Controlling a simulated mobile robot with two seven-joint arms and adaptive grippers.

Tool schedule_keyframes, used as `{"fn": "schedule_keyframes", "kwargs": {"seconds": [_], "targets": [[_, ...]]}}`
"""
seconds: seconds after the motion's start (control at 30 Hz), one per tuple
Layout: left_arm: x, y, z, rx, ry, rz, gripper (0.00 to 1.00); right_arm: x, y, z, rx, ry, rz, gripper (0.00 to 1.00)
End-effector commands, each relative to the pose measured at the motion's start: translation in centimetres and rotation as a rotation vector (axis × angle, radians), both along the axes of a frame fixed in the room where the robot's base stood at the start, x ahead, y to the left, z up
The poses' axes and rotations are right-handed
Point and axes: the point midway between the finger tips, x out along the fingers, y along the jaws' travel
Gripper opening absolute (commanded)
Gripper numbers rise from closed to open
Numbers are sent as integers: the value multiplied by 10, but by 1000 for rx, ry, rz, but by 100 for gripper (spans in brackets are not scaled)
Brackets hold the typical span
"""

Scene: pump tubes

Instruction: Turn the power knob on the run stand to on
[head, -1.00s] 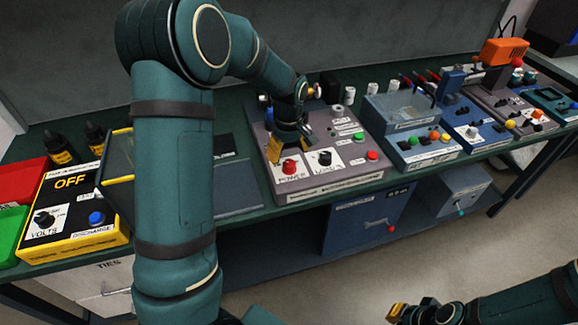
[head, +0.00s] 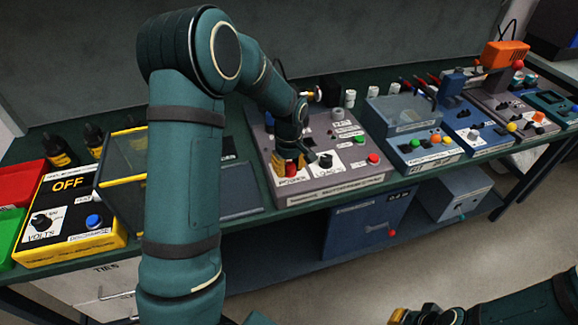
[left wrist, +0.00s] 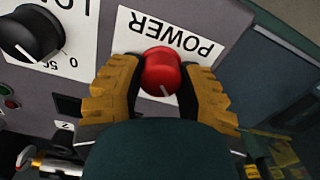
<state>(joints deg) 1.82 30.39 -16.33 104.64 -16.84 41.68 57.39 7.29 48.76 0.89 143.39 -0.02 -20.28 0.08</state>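The run stand (head: 345,182) is a grey console with a sloped face. Its red power knob (left wrist: 160,72) sits on a white plate marked POWER, upside down in the left wrist view. A short white line on the knob points down and slightly right there. My left gripper (head: 290,168) is down at the knob, which it partly hides in the head view. In the left wrist view its two yellow fingers (left wrist: 160,78) lie close against both sides of the knob. My right gripper (head: 398,315) is at the bottom edge of the head view, away from the bench; its fingers are unclear.
A black load knob (left wrist: 32,32) is close beside the power knob. A red button (head: 373,159) is on the stand's right. A yellow-edged box marked OFF (head: 72,215) stands at the left. Blue consoles (head: 425,150) stand to the right on the bench.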

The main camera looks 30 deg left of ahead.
Motion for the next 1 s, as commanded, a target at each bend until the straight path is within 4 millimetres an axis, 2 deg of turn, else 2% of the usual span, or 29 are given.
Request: {"fn": "schedule_keyframes", "kwargs": {"seconds": [0.27,0.47,1.0], "targets": [[0,0,0,1,1,-35,0,0,0,1,0,1,0,0],[0,0,0,0,2,-139,0,-1,0,5,0,2,1,0],[1,-1,0,0,1,-633,0,-4,0,20,1,9,2,0]]}}
